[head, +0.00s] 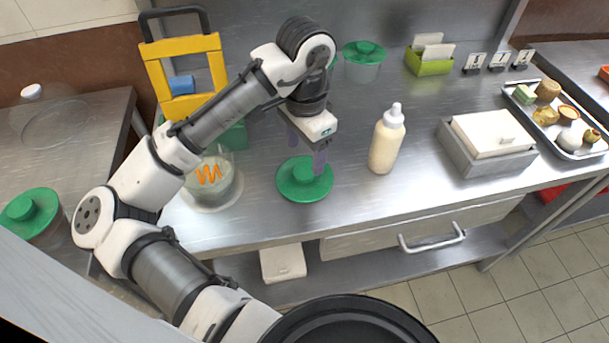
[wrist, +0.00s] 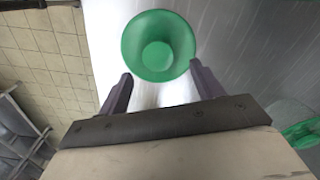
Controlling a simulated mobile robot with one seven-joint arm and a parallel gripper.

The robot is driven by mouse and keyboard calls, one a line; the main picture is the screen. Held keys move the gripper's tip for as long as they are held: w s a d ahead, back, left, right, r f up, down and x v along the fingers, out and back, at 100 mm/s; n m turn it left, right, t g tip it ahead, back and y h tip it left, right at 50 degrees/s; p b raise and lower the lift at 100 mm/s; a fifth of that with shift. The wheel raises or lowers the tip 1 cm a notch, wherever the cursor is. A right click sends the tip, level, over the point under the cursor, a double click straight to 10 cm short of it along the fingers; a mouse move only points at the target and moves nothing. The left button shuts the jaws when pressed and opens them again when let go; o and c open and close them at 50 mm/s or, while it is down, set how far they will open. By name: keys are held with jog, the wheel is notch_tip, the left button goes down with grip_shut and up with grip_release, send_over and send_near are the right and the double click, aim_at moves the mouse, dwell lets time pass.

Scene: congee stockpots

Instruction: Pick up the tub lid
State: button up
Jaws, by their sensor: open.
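A round green tub lid (head: 304,181) with a raised knob lies on the steel counter near its front edge. In the wrist view the lid (wrist: 158,46) is just beyond the fingertips, with its knob between their lines. My gripper (head: 306,150) is above the lid, fingers pointing down. In the wrist view my gripper (wrist: 162,82) is open and empty, its two dark fingers apart. A clear tub (head: 213,182) with an orange zigzag mark stands uncovered to the left of the lid, partly behind my arm.
A cream squeeze bottle (head: 386,138) stands close to the right of the lid. A grey box with a white cover (head: 487,133) is further right. A green-lidded tub (head: 363,60) and a yellow frame (head: 187,75) stand behind.

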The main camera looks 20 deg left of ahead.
aim_at(304, 171)
notch_tip(304, 171, down, 5)
jog(key=shift+s+f, duration=0.1)
jog(key=shift+s, duration=0.05)
jog(key=shift+c, duration=0.5)
jog(key=c, duration=0.9)
